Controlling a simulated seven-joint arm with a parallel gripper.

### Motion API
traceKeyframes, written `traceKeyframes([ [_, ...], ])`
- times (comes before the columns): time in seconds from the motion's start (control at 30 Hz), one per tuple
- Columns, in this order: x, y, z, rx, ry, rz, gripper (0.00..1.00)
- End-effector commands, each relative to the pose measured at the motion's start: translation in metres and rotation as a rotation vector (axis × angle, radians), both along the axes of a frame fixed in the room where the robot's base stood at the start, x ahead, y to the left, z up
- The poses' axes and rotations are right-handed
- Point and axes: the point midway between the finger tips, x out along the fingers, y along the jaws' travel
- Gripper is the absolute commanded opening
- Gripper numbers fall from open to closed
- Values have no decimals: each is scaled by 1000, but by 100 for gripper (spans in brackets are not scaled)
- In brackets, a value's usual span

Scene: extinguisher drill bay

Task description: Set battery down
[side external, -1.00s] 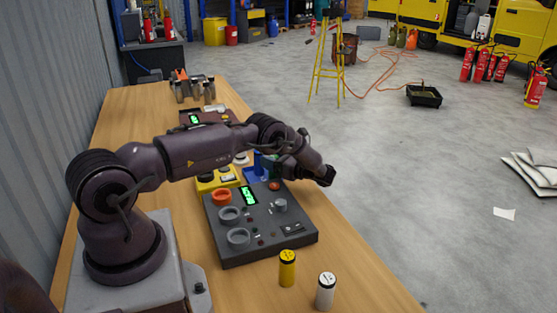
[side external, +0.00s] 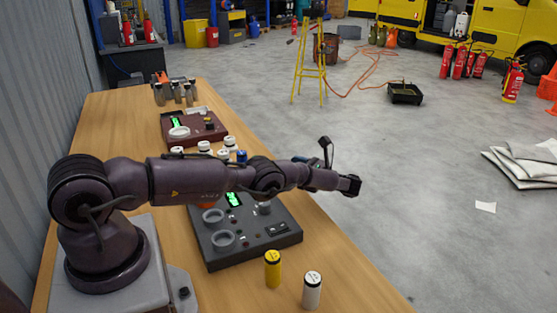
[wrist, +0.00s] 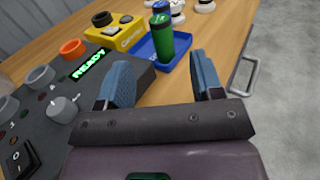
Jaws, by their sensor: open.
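A green battery (wrist: 160,38) stands upright in a shallow blue tray (wrist: 146,51) in the wrist view. A blue battery (wrist: 162,6) shows just behind it, mostly hidden; its top also shows above my arm in the side view (side external: 242,156). My gripper (wrist: 163,77) is open and empty, its two blue finger pads apart, with the green battery beyond and between them, not touched. In the side view my gripper (side external: 350,185) is raised beyond the bench's right edge. There my arm hides the tray.
A dark tester box (side external: 245,243) with round sockets and an orange ring (wrist: 73,47) shows READY. A yellow unit (wrist: 115,32) sits beside the tray. A yellow battery (side external: 273,268) and a white battery (side external: 312,290) stand at the bench front. A maroon box (side external: 195,127) is farther back.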

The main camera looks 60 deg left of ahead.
Motion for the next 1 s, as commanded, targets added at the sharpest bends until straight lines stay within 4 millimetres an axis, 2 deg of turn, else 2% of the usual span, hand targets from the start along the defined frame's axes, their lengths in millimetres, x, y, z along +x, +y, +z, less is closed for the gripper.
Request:
traceKeyframes([
  [0.17,20,-1,47,-64,-138,-1,60],
  [0.27,28,-6,88,-130,-270,2,60],
  [0.47,23,-31,165,-276,-554,27,60],
  [0.57,10,-49,201,-350,-700,49,60],
  [0.7,-17,-80,245,-455,-903,88,60],
  [0.9,-75,-128,291,-604,-1187,173,60],
  [1.0,-108,-153,305,-680,-1323,228,60],
])
